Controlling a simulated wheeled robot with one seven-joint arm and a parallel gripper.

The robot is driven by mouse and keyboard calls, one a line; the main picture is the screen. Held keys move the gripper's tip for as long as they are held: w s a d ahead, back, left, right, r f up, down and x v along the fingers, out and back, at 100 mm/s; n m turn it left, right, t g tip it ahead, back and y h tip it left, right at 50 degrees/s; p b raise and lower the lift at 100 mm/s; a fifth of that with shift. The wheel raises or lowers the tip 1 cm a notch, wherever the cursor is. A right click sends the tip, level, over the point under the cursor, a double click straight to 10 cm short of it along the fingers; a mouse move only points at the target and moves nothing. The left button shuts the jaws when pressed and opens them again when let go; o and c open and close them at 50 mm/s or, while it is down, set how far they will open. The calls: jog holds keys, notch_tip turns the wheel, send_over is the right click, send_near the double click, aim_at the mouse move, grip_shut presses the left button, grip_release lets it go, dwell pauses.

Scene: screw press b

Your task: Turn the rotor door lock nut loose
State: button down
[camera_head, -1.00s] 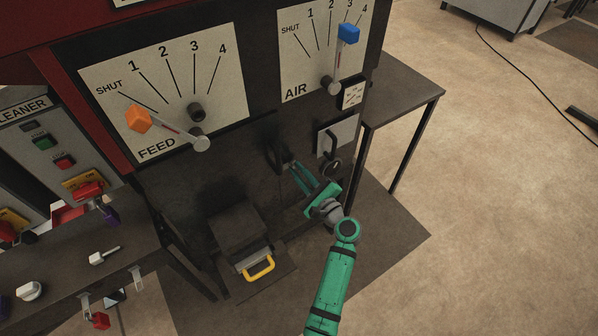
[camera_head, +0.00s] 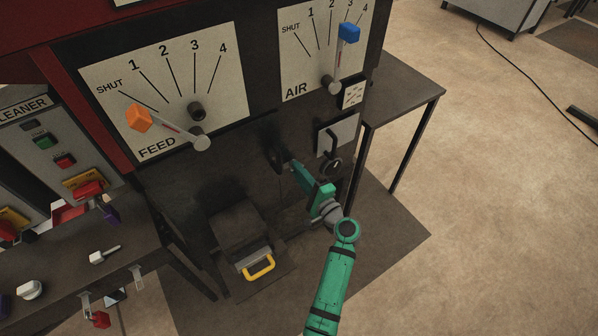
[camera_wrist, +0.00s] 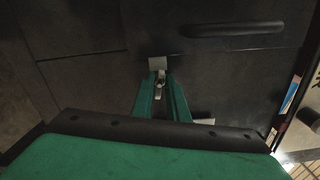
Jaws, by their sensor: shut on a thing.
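My gripper (camera_head: 294,166) reaches up and left to the dark front panel of the machine, just right of a dark round part (camera_head: 276,158). In the wrist view my gripper (camera_wrist: 160,78) has its two green fingers close together on a small metal piece (camera_wrist: 160,88), which I take to be the rotor door lock nut. A small grey plate (camera_wrist: 158,63) shows just beyond the fingertips. The fingers hide most of the nut, and I cannot tell how far it is turned. In the head view the nut is not clearly visible.
The FEED dial (camera_head: 165,85) with an orange-knobbed lever and the AIR dial (camera_head: 320,50) with a blue-knobbed lever are above. A yellow handle (camera_head: 259,267) is below.

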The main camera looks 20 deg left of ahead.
jog(key=n, duration=1.2)
jog(key=shift+w+f+n, duration=0.1)
jog(key=shift+f+n, duration=0.3)
dwell(0.3)
jog(key=c, duration=1.9)
grip_release()
jog(key=shift+o, duration=0.2)
jog(key=shift+d, duration=0.1)
jog(key=v, duration=1)
jog(key=shift+s+d, duration=0.3)
